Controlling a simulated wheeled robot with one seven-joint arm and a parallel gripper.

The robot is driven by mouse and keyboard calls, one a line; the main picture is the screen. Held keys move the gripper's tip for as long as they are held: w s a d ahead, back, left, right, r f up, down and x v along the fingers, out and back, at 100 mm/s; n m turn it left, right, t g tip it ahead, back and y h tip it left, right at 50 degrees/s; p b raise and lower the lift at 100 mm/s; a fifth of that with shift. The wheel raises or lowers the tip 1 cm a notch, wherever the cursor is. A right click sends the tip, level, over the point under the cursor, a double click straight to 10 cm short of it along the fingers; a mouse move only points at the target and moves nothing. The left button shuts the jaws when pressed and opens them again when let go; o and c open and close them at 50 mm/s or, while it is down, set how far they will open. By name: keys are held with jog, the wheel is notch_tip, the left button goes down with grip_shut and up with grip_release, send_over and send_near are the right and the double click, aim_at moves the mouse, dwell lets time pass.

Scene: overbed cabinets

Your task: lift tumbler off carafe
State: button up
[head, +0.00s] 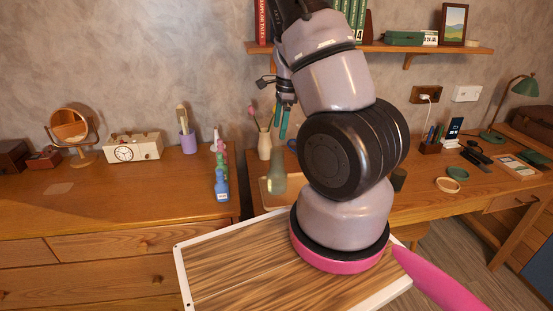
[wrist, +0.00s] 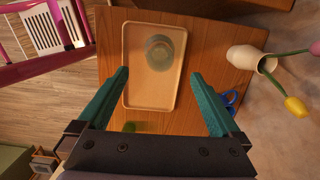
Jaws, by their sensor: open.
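The greenish glass carafe (head: 276,172) stands upright on a light wooden tray (head: 265,196) in the head view. In the wrist view the carafe (wrist: 160,52) shows from above as nested clear rings on the tray (wrist: 150,103). The tumbler cannot be told apart clearly from the carafe in either view. My gripper (head: 283,121) points down above and slightly right of the carafe in the head view. In the wrist view my gripper (wrist: 160,76) has its teal fingers wide apart, with nothing between them. The carafe lies beyond the fingertips, apart from them.
A cream vase (wrist: 245,58) with tulips stands right of the tray in the wrist view; the vase (head: 264,143) is behind the carafe in the head view. A blue object (wrist: 230,98) lies near the right finger. Small bottles (head: 222,184) stand left. A shelf (head: 400,48) hangs above.

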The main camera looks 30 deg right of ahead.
aim_at(278, 149)
notch_tip(278, 149, down, 6)
jog(key=shift+f, duration=0.2)
jog(key=f, duration=0.5)
jog(key=shift+w+a, duration=0.2)
jog(key=shift+a, duration=0.2)
jog(key=c, duration=1.5)
